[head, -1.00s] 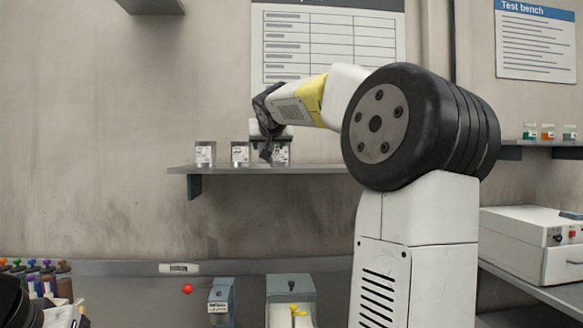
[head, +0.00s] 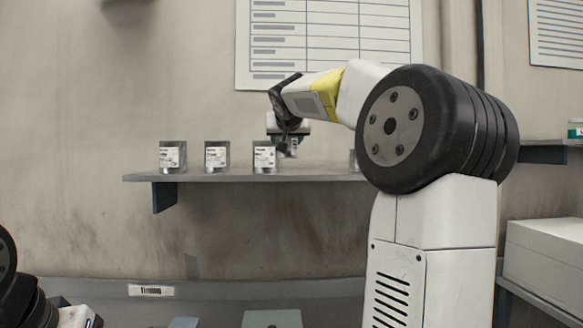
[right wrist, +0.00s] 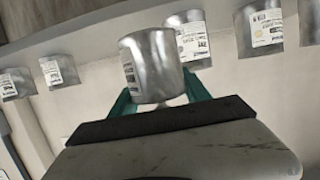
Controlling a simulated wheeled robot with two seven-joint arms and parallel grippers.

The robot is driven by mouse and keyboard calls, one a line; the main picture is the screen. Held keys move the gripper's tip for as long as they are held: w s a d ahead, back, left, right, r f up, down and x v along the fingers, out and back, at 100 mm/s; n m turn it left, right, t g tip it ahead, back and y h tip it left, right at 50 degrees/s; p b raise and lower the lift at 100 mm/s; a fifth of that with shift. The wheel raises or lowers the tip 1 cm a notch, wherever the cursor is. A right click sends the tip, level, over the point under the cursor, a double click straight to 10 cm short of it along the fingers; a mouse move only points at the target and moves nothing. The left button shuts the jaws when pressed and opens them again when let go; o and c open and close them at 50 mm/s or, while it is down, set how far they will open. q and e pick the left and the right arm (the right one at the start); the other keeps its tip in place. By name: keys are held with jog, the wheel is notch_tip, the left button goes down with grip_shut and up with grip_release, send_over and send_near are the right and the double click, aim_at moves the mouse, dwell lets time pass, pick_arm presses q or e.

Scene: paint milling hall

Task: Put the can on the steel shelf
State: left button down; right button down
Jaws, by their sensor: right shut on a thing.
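My right gripper (head: 288,140) is above the steel shelf (head: 225,177), just right of the third can in the head view. In the right wrist view its green fingers (right wrist: 160,100) are shut on a metal can (right wrist: 150,62) with a pale label. The held can (head: 291,148) is small and partly covered by the gripper in the head view. I cannot tell whether it touches the shelf. My left gripper is not in view; only part of my left arm shows at lower left.
Three similar cans (head: 172,156), (head: 217,156), (head: 264,157) stand in a row on the shelf. Another (head: 353,160) is mostly hidden behind my right arm. Several cans also show around the held one in the right wrist view (right wrist: 262,28). A white box (head: 545,255) stands at right.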

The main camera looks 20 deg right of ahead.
jog(key=w+d, duration=0.3)
jog(key=d, duration=0.1)
jog(key=w+d+f, duration=0.1)
jog(key=w+d, duration=0.1)
jog(key=d, duration=0.2)
jog(key=w+d, duration=0.3)
jog(key=d, duration=0.1)
jog(key=shift+w+f, duration=0.15)
jog(key=shift+w, duration=0.2)
jog(key=shift+w+d+f, duration=0.15)
jog(key=shift+d+f, duration=0.05)
jog(key=shift+f, duration=1.55)
jog(key=c, duration=0.5)
grip_release()
jog(key=shift+f, duration=0.15)
